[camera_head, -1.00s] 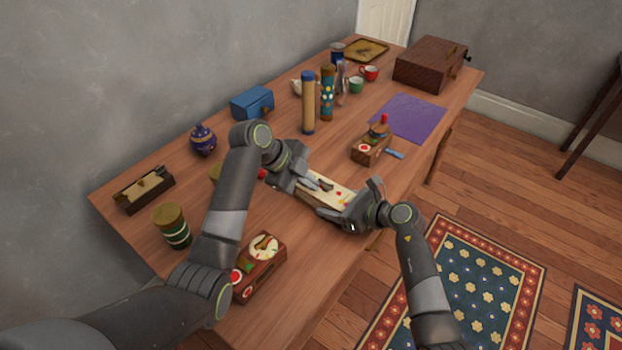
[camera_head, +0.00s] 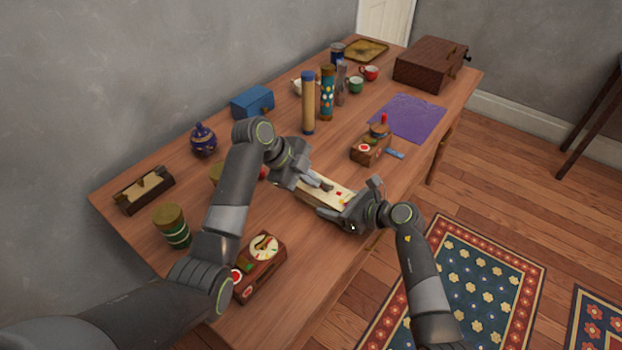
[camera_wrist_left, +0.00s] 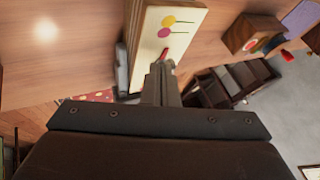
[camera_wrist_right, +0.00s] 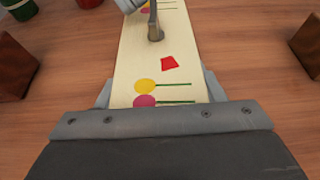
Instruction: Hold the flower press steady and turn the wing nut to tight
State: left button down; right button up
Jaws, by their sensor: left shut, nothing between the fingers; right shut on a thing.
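The flower press (camera_head: 337,196) is a long cream board block with painted flowers and a red mark, lying on the table between my grippers. My right gripper (camera_wrist_right: 160,90) is shut across its near end, one finger along each side. A metal post with the wing nut (camera_wrist_right: 154,24) stands on the board's top in the right wrist view. My left gripper (camera_wrist_left: 160,75) is shut and empty, its fingertips over the board close to the post. Whether they touch the wing nut cannot be told; in the left wrist view the fingers hide it.
Two tall cylinders (camera_head: 308,105) stand behind. A purple cloth (camera_head: 410,117) lies at the right. Bare tabletop surrounds the press.

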pick_arm(q)
jog(key=shift+w+a, duration=0.15)
jog(key=shift+w, duration=0.35)
dwell(0.3)
jog(key=m+g, duration=0.1)
jog(key=w+m+g, duration=0.1)
jog(key=m, duration=0.1)
jog(key=shift+w+d+r, duration=0.1)
jog(key=shift+w+d, duration=0.4)
jog(key=shift+w, duration=0.15)
jog(key=m, duration=0.1)
jog(key=m+g, duration=0.1)
jog(key=m, duration=0.1)
jog(key=shift+w+d+g, duration=0.3)
jog(key=shift+d+g, duration=0.05)
jog(key=shift+g, duration=0.05)
jog(key=shift+w+d, duration=0.25)
jog(key=shift+d, duration=0.65)
